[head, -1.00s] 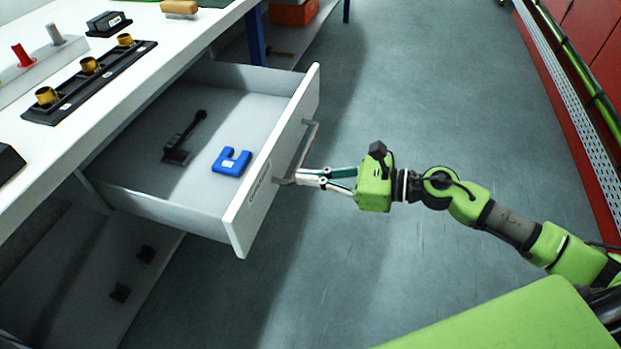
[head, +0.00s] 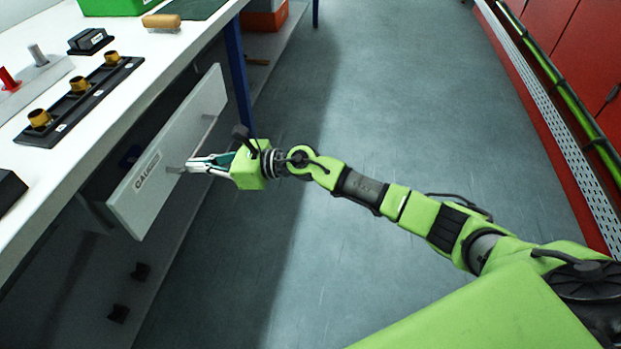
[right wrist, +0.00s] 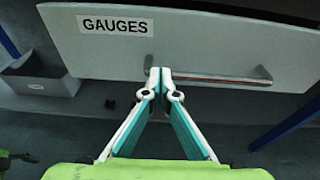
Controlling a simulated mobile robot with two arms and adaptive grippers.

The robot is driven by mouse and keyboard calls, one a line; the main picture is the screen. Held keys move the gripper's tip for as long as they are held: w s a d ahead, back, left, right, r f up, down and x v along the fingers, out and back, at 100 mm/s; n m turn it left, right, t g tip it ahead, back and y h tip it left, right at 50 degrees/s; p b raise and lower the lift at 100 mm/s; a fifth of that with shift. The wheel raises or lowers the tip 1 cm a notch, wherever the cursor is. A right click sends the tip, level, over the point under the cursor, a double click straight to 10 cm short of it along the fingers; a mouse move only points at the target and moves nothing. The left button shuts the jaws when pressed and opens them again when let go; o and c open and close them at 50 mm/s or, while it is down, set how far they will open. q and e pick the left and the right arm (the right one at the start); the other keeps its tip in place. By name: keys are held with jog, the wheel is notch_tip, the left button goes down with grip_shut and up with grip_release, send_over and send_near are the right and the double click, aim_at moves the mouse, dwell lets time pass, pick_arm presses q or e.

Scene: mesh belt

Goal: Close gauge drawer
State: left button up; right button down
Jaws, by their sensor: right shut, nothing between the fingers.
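The gauge drawer (head: 172,150) has a pale grey front with a "GAUGES" label and is partly open below the white workbench. Only a narrow part of its inside shows, with a bit of a blue gauge (head: 131,156) in it. The drawer front (right wrist: 200,45) fills the top of the right wrist view, with its bar handle (right wrist: 215,77) running across. My right gripper (head: 188,165) is shut and empty, its fingertips at the left end of the handle; the fingertips (right wrist: 164,72) also show in the right wrist view. I cannot tell whether they touch it. My left gripper is not in view.
The white workbench (head: 110,130) carries a black rack (head: 80,98) with brass pieces, a wooden-handled item (head: 161,21) and a black block (head: 91,41). A blue bench leg (head: 239,80) stands beyond the drawer.

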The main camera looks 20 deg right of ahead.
aim_at(170, 160)
jog(key=x, duration=0.4)
jog(key=r+x, duration=0.1)
jog(key=x, duration=0.1)
jog(key=shift+b, duration=0.4)
jog(key=shift+w+a, duration=0.1)
jog(key=shift+a, duration=0.05)
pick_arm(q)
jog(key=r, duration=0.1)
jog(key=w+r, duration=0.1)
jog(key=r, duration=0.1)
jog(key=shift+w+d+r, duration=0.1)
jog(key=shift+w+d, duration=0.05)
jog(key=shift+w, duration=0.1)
pick_arm(e)
jog(key=shift+r, duration=0.2)
jog(key=shift+r, duration=0.1)
